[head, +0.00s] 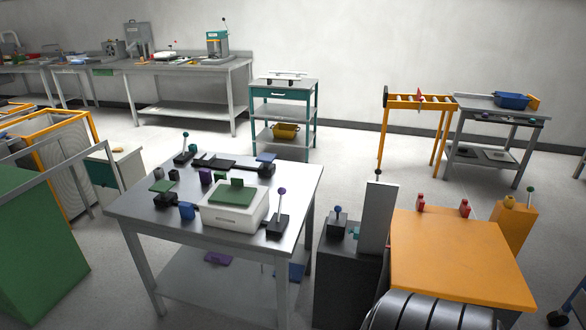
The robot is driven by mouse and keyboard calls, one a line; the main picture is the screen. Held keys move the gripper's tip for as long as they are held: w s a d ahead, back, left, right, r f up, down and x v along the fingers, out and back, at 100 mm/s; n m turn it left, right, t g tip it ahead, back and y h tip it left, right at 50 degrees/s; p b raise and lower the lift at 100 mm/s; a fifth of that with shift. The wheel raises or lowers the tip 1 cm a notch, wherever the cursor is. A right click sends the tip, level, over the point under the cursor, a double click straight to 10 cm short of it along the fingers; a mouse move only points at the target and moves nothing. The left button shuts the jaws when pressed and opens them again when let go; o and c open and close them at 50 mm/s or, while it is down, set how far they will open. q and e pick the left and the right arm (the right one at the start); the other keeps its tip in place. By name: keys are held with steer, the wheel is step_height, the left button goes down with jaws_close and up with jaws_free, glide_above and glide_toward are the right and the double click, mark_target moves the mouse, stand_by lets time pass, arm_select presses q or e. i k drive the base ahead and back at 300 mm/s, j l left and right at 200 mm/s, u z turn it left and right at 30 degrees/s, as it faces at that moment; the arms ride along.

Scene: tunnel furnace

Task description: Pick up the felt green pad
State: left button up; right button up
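A steel table (130,208) stands at the centre left. I cannot tell from the surface which green piece is felt. Neither of my grippers shows in the head view.
A black-based lever with a purple knob (282,191) stands right of the white box. An orange-topped unit (455,255) stands at right. Open floor (345,165) lies behind the table.

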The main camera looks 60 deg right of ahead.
mark_target(236, 193)
steer(key=z, duration=1.35)
steer(key=u, duration=0.3)
steer(key=i+l+u, duration=0.15)
steer(key=u, duration=0.15)
steer(key=i+l+u, duration=0.15)
steer(key=l+u, duration=0.45)
steer(key=i+l, duration=0.05)
steer(key=l, duration=0.05)
